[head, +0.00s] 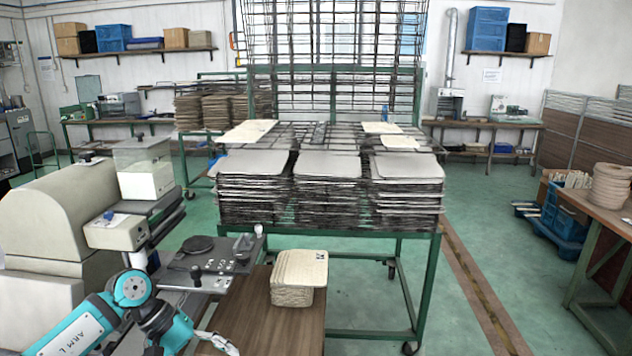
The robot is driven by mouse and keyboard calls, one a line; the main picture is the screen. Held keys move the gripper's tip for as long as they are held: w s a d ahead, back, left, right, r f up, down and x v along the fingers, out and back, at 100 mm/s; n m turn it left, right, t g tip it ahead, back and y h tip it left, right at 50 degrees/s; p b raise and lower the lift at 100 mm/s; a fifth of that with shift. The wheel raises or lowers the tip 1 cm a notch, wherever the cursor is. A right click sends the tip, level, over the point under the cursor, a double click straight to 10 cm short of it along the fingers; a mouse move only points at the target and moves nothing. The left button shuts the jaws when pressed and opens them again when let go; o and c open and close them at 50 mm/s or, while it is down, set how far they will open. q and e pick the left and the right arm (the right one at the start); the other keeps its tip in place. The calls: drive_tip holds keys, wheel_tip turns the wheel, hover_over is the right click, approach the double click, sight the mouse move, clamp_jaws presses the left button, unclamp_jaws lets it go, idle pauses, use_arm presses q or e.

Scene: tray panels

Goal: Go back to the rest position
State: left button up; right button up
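My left arm comes in at the lower left, teal and white, with its label showing. My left gripper (222,345) is at the bottom edge, low over the near side of the brown table (262,325). It is partly cut off by the frame, and its fingers are too small to judge. I see nothing clearly held in it. A stack of beige panels (299,277) stands on the brown table, up and to the right of the gripper and apart from it. My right arm and gripper are not in the picture.
A green-framed rack (418,280) holds several stacks of grey panels (327,186) straight ahead. A bench machine (208,262) with a dark plate and knobs stands just behind my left arm. Another table (598,217) is at the right. Green floor lies open between rack and table.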

use_arm(q)
drive_tip(key=w+d+f+n+t+h, duration=0.35)
drive_tip(key=d+f+n+h, duration=0.4)
drive_tip(key=n, duration=0.85)
drive_tip(key=s+a+f+n+t+y, duration=0.2)
drive_tip(key=a+f+n+t+y, duration=0.25)
drive_tip(key=f+n, duration=0.75)
drive_tip(key=s+a+f+n+t+y, duration=0.25)
drive_tip(key=f+n+t, duration=0.25)
drive_tip(key=f+n, duration=0.7)
drive_tip(key=s+a+f+n+g+y, duration=0.2)
drive_tip(key=s+f+n+y, duration=0.1)
drive_tip(key=s+f+n, duration=0.45)
drive_tip(key=s+a+f+n+g+y, duration=0.2)
drive_tip(key=s+a+f+n+y, duration=0.1)
drive_tip(key=s+f+n, duration=0.5)
drive_tip(key=s+f+n+g, duration=0.3)
drive_tip(key=s+f+n, duration=0.1)
drive_tip(key=s, duration=1)
drive_tip(key=s+d+f+n+g+y, duration=0.1)
drive_tip(key=s+f+n+g, duration=0.3)
drive_tip(key=s, duration=1.1)
drive_tip(key=shift+s+d+f+n, duration=0.2)
drive_tip(key=shift+f+n, duration=0.1)
drive_tip(key=shift+n, duration=0.05)
